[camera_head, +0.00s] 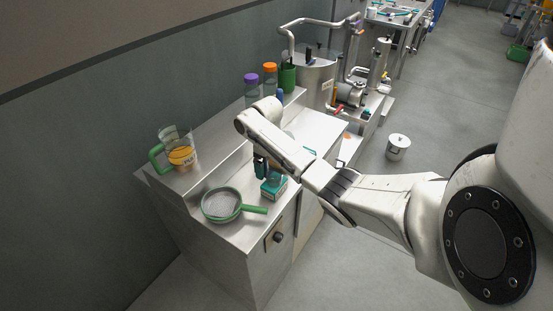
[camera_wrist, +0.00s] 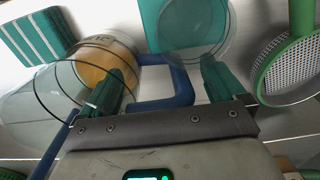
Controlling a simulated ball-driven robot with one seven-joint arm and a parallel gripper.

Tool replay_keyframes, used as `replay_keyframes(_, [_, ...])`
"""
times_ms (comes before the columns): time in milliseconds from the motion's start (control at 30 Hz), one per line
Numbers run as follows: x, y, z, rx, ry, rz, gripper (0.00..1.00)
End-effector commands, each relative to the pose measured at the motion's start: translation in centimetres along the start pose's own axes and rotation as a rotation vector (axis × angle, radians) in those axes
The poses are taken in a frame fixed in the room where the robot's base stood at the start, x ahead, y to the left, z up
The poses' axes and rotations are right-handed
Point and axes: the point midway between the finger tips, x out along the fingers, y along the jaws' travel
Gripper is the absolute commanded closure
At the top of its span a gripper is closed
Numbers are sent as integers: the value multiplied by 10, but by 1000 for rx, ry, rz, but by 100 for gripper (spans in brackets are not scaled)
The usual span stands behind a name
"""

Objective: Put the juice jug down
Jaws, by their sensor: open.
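In the wrist view, a clear jug with an orange-yellow label or contents (camera_wrist: 108,58) and a blue handle (camera_wrist: 160,95) lies before my gripper (camera_wrist: 165,88). The two teal fingers are apart, with the blue handle's loop between them. I cannot tell if either finger touches it. In the head view my arm hides most of this jug, and my gripper (camera_head: 262,167) points down over the steel counter (camera_head: 205,182). A different clear jug with a green handle and orange contents (camera_head: 182,157) stands upright on the raised ledge at the left.
A green-rimmed strainer (camera_head: 221,204) lies at the counter's front; it also shows in the wrist view (camera_wrist: 290,70). A teal box (camera_head: 274,186) is beside it. Purple-capped (camera_head: 251,90) and orange-capped (camera_head: 270,77) bottles stand behind.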

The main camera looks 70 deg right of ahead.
Motion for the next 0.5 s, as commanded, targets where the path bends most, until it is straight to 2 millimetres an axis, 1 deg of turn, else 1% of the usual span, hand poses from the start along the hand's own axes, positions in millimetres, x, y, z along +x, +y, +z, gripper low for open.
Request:
replay_keyframes(167, [0,0,0,0,0,0,4])
replay_keyframes(200, [0,0,0,0,0,0,5])
replay_keyframes(500, [0,0,0,0,0,0,34])
